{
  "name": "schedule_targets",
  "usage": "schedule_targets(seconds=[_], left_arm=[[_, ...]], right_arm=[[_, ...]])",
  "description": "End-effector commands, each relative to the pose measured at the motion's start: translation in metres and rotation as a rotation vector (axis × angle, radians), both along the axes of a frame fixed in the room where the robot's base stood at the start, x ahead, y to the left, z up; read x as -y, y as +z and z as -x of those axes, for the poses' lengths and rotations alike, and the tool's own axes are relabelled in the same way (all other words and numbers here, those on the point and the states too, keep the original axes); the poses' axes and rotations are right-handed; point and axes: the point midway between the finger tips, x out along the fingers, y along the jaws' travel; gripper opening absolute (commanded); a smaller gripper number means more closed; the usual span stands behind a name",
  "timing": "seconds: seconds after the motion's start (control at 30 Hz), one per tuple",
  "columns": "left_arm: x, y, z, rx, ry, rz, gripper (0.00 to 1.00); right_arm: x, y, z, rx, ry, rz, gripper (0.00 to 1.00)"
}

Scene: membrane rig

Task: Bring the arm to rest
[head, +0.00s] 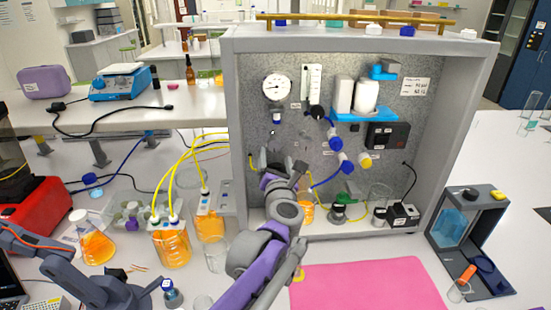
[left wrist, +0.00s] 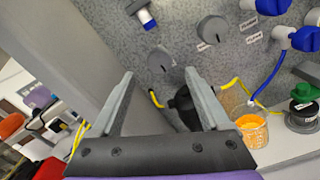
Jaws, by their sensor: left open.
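My left gripper (head: 276,168) is in front of the lower left part of the grey rig panel (head: 300,140). Its purple and grey arm reaches up from the bottom of the head view. In the left wrist view the gripper (left wrist: 160,76) has its two grey fingers spread, with nothing held between them. Beyond the fingers are a grey knob (left wrist: 160,60) and a black fitting (left wrist: 184,103) with yellow tubing. I cannot tell the exact gap between the fingertips and the panel. My right gripper is not in view.
A small beaker of orange liquid (left wrist: 252,130) stands close by on the right. Left of the rig are orange-filled vessels (head: 172,250) with yellow tubes. A pink mat (head: 365,285) lies clear in front. A grey frame with a blue window (head: 452,228) stands at right.

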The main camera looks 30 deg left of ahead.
Motion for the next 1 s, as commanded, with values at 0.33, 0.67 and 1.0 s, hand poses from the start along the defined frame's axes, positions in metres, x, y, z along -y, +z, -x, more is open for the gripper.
schedule_targets(seconds=[0.33, 0.67, 1.0], left_arm=[[0.004, 0.001, -0.001, -0.012, -0.019, -0.023, 0.8], [0.134, -0.028, 0.02, -0.407, -0.544, -0.817, 0.8], [0.212, -0.168, 0.136, -0.884, -1.171, -1.843, 0.8]], right_arm=[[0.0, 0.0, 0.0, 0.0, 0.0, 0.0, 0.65], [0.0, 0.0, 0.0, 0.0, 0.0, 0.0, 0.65], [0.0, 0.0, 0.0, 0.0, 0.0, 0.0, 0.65]])
